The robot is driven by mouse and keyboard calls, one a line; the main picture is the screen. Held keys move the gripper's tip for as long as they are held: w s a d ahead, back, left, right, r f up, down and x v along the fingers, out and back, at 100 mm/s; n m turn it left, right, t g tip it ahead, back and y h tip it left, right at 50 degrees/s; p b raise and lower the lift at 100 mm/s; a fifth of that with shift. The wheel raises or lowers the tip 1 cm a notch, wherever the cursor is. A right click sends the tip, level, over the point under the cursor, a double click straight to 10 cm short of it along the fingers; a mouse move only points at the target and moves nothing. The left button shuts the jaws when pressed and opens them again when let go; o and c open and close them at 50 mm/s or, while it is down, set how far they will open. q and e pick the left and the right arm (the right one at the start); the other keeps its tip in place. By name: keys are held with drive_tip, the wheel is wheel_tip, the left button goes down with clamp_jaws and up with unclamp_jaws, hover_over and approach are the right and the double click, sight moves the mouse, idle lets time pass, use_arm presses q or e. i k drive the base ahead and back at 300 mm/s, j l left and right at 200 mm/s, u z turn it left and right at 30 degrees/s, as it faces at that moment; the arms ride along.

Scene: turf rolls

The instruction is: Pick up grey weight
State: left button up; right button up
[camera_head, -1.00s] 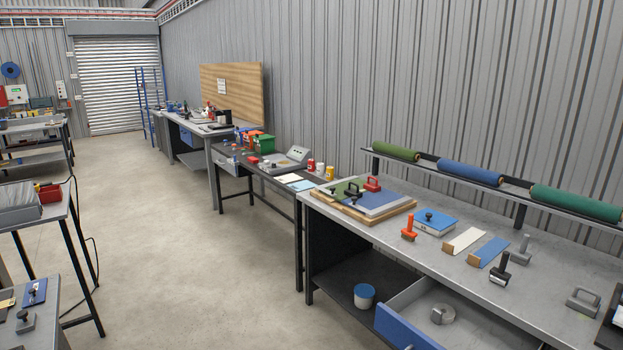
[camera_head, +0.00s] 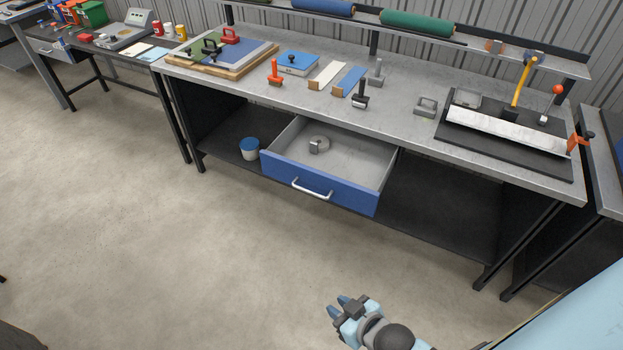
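A round grey weight (camera_head: 319,145) lies inside the open blue-fronted drawer (camera_head: 330,187) under the bench, near the drawer's back left. A grey block with a handle (camera_head: 426,107) stands on the bench top, right of the dark-handled tool. My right gripper (camera_head: 338,306) is at the bottom of the view, in front of and below the drawer, well apart from it. Its two blue fingertips show with a gap between them and nothing in it. My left gripper is not in view.
The bench top (camera_head: 400,125) holds a framed turf board (camera_head: 222,55), an orange-handled tool (camera_head: 275,73) and a black mat (camera_head: 480,150) with a metal strip. A white tub with a blue lid (camera_head: 249,148) stands on the lower shelf. The floor in front is clear.

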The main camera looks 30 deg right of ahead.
sight(424, 110)
drive_tip(key=z, duration=1.55)
drive_tip(key=u, duration=0.25)
drive_tip(key=i+l+u, duration=0.25)
drive_tip(key=u, duration=0.25)
drive_tip(key=i+l+u, duration=0.35)
drive_tip(key=u, duration=0.15)
